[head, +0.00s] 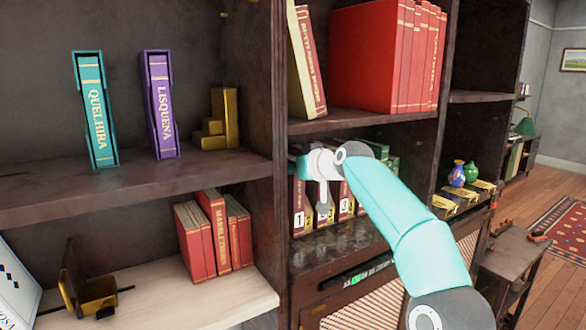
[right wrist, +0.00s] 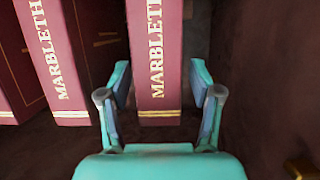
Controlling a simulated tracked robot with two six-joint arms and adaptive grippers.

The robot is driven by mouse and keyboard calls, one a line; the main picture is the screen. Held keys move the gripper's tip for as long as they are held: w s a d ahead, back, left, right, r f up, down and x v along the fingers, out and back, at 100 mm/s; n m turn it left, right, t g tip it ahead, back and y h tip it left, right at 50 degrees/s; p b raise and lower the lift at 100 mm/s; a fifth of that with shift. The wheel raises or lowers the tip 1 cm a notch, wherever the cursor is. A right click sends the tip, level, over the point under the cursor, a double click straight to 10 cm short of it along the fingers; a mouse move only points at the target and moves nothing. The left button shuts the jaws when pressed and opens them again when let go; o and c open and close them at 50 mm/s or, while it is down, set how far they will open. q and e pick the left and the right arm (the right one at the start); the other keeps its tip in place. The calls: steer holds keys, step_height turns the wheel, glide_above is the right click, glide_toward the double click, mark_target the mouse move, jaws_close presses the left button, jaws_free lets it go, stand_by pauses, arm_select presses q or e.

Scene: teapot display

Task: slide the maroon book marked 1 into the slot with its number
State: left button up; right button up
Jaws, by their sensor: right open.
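A maroon book (head: 298,200) with a white 1 on its spine stands at the left end of a row in the right bay, next to the divider. Other numbered spines stand to its right, partly behind my right arm. In the right wrist view my right gripper (right wrist: 161,88) is open, its fingers on either side of a maroon spine (right wrist: 157,55) lettered "MARBLETH". No number shows on that spine there, so I cannot tell which book it is. In the head view the fingers are not clearly visible. My left gripper is not in view.
Several red books (head: 213,232) stand on the lower left shelf, right of a bookend (head: 98,292). A teal book (head: 97,115) and a purple book (head: 161,105) stand above. Vases (head: 457,174) stand at right. A dark upright wall (right wrist: 270,70) is close right of the gripper.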

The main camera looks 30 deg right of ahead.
steer(key=v, duration=1.2)
stand_by(0.4)
